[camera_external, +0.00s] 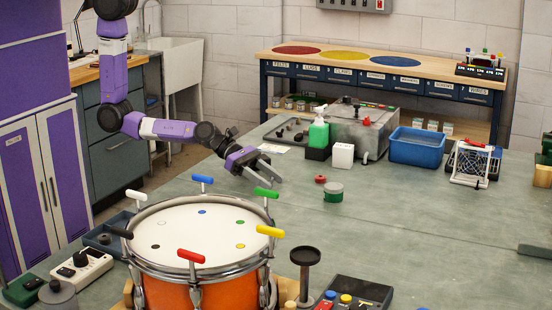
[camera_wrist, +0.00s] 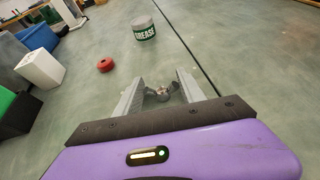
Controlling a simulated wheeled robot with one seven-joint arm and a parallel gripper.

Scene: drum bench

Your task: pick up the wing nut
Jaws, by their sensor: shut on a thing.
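The wing nut (camera_wrist: 160,94) is a small grey metal piece with two wings, in the wrist view between my two fingers. My gripper (camera_wrist: 161,88) is shut on it, with a grey finger on each side. In the external view my gripper (camera_external: 277,172) is low over the green-grey bench, behind the drum, and the wing nut is too small to make out there. I cannot tell whether the nut touches the bench.
A red ring (camera_wrist: 105,64) and a grease tin (camera_wrist: 144,28) stand beyond the fingers. A white block (camera_external: 343,155), a green bottle (camera_external: 319,132) and a blue bin (camera_external: 417,146) are at the back. The orange drum (camera_external: 200,250) with coloured handles is in front. The bench's right side is largely clear.

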